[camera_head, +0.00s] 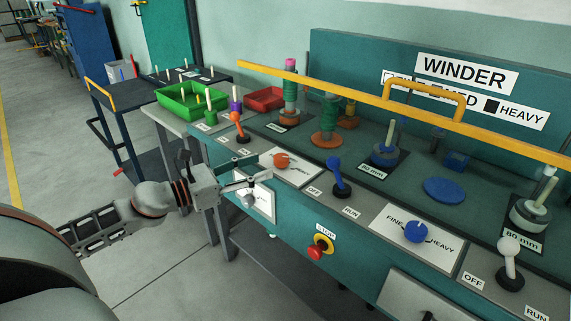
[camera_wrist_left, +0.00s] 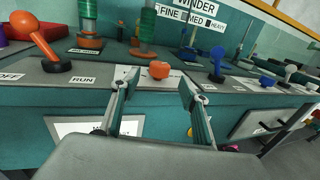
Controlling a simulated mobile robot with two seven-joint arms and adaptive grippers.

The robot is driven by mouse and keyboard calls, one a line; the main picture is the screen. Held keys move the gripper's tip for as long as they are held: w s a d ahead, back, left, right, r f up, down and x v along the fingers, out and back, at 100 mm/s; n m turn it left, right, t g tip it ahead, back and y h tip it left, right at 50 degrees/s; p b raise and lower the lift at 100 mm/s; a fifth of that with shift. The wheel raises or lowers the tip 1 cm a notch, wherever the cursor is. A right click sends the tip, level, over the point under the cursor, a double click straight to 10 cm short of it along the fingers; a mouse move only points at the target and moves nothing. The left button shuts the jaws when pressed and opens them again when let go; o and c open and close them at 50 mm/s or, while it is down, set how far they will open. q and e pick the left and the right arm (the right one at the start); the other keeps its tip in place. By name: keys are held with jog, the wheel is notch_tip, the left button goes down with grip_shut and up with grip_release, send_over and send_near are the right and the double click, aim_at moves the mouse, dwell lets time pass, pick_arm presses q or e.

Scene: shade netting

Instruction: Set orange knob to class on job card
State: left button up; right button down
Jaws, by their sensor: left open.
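The orange knob (camera_head: 282,159) sits on a white plate on the sloping console. It also shows in the wrist view (camera_wrist_left: 158,69), between and beyond my fingertips. Its pointer direction is too small to tell. My left gripper (camera_head: 250,172) is open and empty, just in front of the knob and apart from it. A white sign (camera_head: 517,109) under WINDER reads FINE, MED and HEAVY, with a black square beside HEAVY; the yellow rail covers part of it. I cannot tell whether this is the job card. My right gripper is not in view.
An orange lever (camera_head: 240,128) and a blue lever (camera_head: 338,177) stand either side of the knob. A blue knob (camera_head: 416,232) and red stop button (camera_head: 317,250) are to the right. The yellow rail (camera_head: 375,101) crosses above the console. A white front card (camera_head: 262,203) is below my gripper.

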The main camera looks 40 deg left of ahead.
aim_at(275, 161)
pick_arm(q)
jog(key=shift+b+x, duration=0.6)
jog(key=shift+x, duration=3.1)
jog(key=c, duration=1.1)
